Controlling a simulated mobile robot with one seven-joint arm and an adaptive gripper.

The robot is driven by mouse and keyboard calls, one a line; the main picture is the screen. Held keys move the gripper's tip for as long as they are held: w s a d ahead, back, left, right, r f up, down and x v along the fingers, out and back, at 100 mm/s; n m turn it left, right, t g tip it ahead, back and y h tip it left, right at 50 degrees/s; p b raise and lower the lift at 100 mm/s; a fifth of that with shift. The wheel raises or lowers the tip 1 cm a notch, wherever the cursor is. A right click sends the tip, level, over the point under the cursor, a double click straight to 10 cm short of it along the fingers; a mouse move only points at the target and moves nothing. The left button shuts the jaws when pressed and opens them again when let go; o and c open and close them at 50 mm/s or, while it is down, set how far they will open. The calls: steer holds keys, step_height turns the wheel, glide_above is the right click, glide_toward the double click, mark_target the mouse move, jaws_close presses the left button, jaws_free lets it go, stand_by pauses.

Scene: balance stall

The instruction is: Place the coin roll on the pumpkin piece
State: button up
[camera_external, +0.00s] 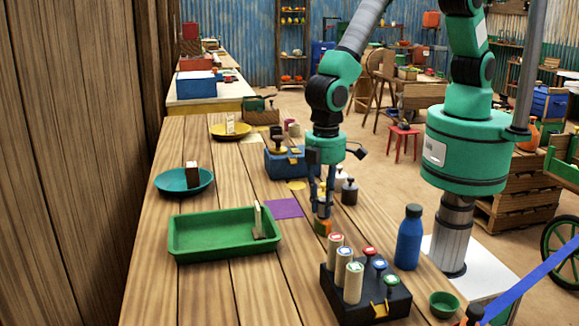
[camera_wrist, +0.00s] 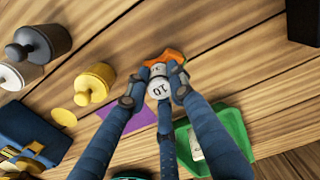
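A white coin roll (camera_wrist: 159,88) with "10" on its end shows between my gripper's fingers in the wrist view. My gripper (camera_wrist: 160,80) appears closed around it, with blue fingers on both sides. The orange pumpkin piece (camera_wrist: 174,55) lies right by the far end of the roll; whether they touch is unclear. In the external view my gripper (camera_external: 323,208) points down just above the pumpkin piece (camera_external: 322,227) on the wooden table. The held roll is hard to make out there among the fingers.
A black rack (camera_external: 340,305) with several rolls and weights stands in front, with a blue bottle (camera_external: 409,238) to its right. A green tray (camera_external: 190,250) and purple cloth (camera_external: 284,208) lie left. Dark weights (camera_external: 349,192) and a blue box (camera_external: 285,165) stand behind.

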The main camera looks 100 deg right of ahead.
mark_target(324, 198)
steer(key=o, duration=0.4)
step_height(324, 198, up, 12)
steer(key=shift+r+p, duration=0.2)
steer(key=shift+p, duration=0.55)
stand_by(0.7)
